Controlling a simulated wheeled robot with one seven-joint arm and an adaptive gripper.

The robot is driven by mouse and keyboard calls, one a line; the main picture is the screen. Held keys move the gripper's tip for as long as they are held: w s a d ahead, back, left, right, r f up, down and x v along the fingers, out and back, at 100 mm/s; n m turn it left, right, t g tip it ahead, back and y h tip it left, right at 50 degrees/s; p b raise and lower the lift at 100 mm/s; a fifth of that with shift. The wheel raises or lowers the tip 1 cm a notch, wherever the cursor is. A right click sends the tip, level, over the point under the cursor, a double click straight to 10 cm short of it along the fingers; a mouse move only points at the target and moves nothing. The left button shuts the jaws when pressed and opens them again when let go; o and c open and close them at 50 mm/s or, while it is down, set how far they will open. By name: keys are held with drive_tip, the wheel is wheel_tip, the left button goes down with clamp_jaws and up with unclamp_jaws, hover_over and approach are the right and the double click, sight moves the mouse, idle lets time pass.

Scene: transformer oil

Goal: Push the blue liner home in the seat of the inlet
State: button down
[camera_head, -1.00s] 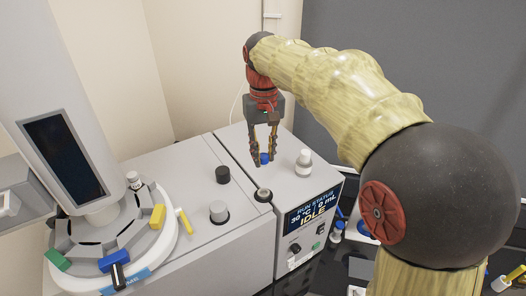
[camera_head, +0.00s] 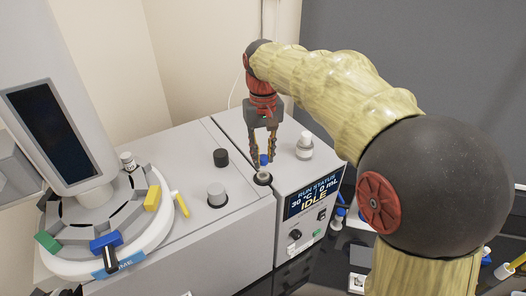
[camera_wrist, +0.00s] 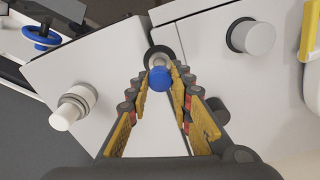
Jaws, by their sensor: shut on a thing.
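The blue liner (camera_head: 264,159) is held between the fingertips of my gripper (camera_head: 263,162). In the wrist view my gripper (camera_wrist: 161,83) has a finger on each side of the liner's round blue top (camera_wrist: 160,78). The inlet (camera_head: 263,179) is a dark ring with a pale centre on top of the grey instrument, just below the liner in the head view. In the wrist view the dark inlet ring (camera_wrist: 150,53) shows right beyond the blue top, with a pale grey piece between them. I cannot tell whether the liner's lower end is in the seat.
A white capped knob (camera_head: 304,146) stands right of my gripper. A black cap (camera_head: 221,157) and a grey knob (camera_head: 216,194) stand to the left. A carousel (camera_head: 102,235) with coloured blocks is farther left. The status screen (camera_head: 312,196) is on the front face.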

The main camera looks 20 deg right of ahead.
sight(263, 166)
drive_tip(key=shift+f+b, duration=0.4)
drive_tip(key=shift+f, duration=0.8)
drive_tip(key=shift+f+b, duration=0.35)
drive_tip(key=shift+f, duration=0.8)
idle(1.3)
drive_tip(key=c, duration=1.5)
unclamp_jaws()
wheel_tip(263, 166, up, 12)
